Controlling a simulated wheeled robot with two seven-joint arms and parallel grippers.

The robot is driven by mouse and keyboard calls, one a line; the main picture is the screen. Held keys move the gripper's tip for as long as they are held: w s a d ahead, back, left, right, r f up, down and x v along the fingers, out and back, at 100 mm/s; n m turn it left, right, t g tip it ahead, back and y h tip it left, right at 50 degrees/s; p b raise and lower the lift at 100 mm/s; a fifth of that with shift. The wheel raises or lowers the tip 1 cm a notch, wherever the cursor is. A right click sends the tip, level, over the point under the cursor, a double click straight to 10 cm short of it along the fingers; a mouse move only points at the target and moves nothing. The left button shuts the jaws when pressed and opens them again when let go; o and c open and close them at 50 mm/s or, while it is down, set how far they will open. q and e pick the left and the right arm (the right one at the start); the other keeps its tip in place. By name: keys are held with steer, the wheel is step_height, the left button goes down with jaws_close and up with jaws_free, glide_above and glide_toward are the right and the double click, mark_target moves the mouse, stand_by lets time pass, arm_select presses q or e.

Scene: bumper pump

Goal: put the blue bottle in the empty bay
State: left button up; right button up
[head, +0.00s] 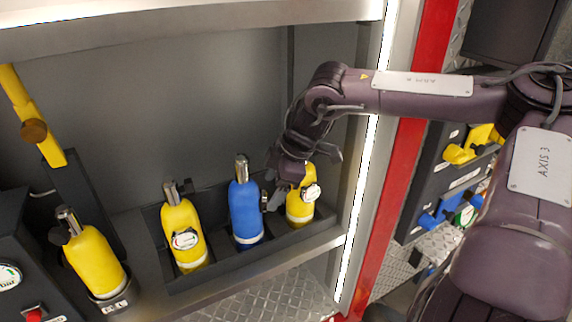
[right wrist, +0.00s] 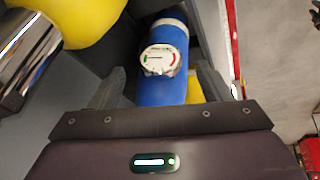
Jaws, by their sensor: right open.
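The blue bottle (head: 246,212) stands upright in a dark rack (head: 220,264) on the shelf, between two yellow bottles. It has a silver neck and a gauge on its right side. My right gripper (head: 272,182) is open at the right of the blue bottle, in front of part of the right yellow bottle (head: 299,207). In the right wrist view the blue bottle (right wrist: 163,90) and its round gauge show between the two spread fingers (right wrist: 158,92). Contact cannot be told. No empty bay can be clearly made out. My left gripper is out of view.
Another yellow bottle (head: 181,232) stands at the rack's left end. A further yellow bottle (head: 95,262) sits in a separate holder farther left. A bright-edged post (head: 366,170) bounds the compartment at right, and a shelf (head: 180,22) crosses above.

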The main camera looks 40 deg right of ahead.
steer(key=b+v, duration=0.1)
steer(key=v, duration=0.7)
steer(key=shift+r, duration=0.2)
steer(key=shift+s, duration=0.1)
